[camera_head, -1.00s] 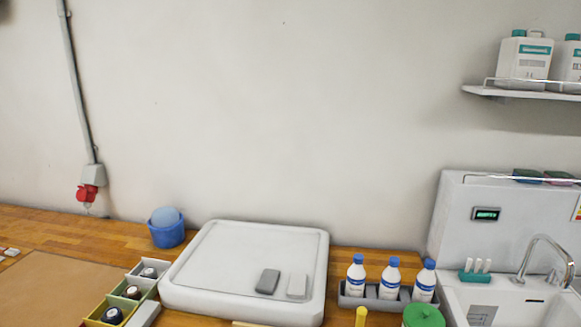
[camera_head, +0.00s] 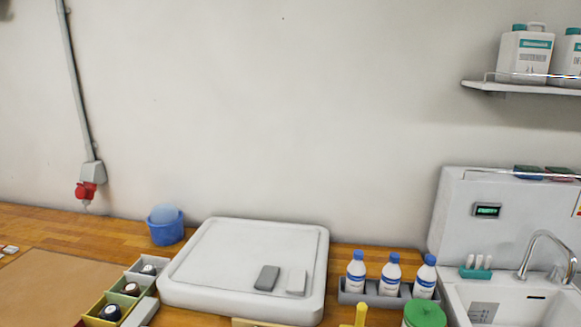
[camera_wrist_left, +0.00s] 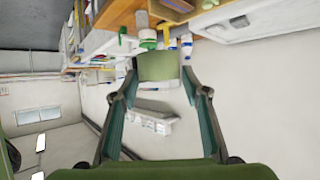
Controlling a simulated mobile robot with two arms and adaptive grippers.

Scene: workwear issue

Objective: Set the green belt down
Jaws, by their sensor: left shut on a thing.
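My left gripper (camera_wrist_left: 159,76) shows in the left wrist view, with one finger on each side of the picture. It is shut on the green belt (camera_wrist_left: 158,66), an olive-green piece between the fingertips. More olive green fills the bottom edge of that view; I cannot tell whether it is belt or part of my arm. Neither gripper nor the belt shows in the head view. My right gripper is in neither view.
A white tray-like board (camera_head: 190,286) on the wooden worktop (camera_head: 60,225) bears two small blocks. A blue tub (camera_head: 166,232), small bins (camera_head: 100,300), bottles in a grey rack (camera_head: 347,298) and a sink (camera_head: 505,310) stand around it.

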